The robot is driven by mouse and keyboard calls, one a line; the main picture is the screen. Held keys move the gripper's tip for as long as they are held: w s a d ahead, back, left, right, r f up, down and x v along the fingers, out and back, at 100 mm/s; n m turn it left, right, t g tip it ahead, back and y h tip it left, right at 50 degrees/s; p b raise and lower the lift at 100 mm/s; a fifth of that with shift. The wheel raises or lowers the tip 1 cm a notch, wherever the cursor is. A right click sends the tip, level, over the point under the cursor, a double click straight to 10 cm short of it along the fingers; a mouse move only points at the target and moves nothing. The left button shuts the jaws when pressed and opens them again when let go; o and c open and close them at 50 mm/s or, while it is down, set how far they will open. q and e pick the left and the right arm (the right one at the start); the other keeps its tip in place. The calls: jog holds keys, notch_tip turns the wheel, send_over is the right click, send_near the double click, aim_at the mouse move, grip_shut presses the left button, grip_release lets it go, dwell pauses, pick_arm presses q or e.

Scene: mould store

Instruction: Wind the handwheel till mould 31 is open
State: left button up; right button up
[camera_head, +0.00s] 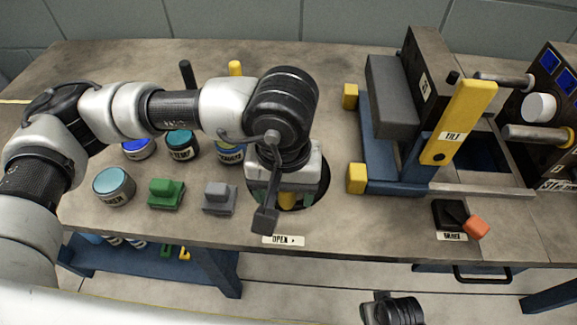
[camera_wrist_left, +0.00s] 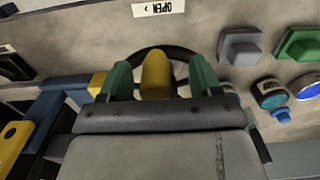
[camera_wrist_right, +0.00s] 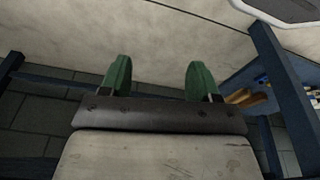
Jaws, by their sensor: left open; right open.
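The handwheel (camera_head: 321,192) is a dark ring at the table's front edge, mostly hidden under my left arm. Its yellow knob (camera_wrist_left: 156,72) stands between the two green fingers of my left gripper (camera_wrist_left: 158,80). The left gripper is open around the knob and points down over the wheel; in the head view the wrist covers most of it. An "OPEN" label (camera_head: 283,240) lies in front of the wheel. The mould, a grey block (camera_head: 391,96) beside a brown block (camera_head: 430,62) with a number plate, stands on the right. My right gripper (camera_wrist_right: 157,80) is open and empty, low before the table.
A yellow "TILT" lever (camera_head: 460,122) rises on the blue frame (camera_head: 395,187). Lidded jars (camera_head: 114,185), a green block (camera_head: 166,194) and a grey block (camera_head: 220,197) stand left of the wheel.

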pick_arm(q)
jog(key=shift+r+p, duration=0.9)
jog(key=shift+r, duration=1.1)
notch_tip(320, 180, up, 3)
jog(key=shift+f+p, duration=0.1)
jog(key=shift+p, duration=0.5)
jog(key=shift+r+p, duration=0.5)
jog(key=shift+r, duration=0.6)
pick_arm(e)
jog(key=s+d+f, duration=0.1)
jog(key=s+f, duration=0.6)
jog(key=f, duration=0.4)
jog(key=shift+s+g, duration=0.2)
jog(key=shift+g, duration=0.2)
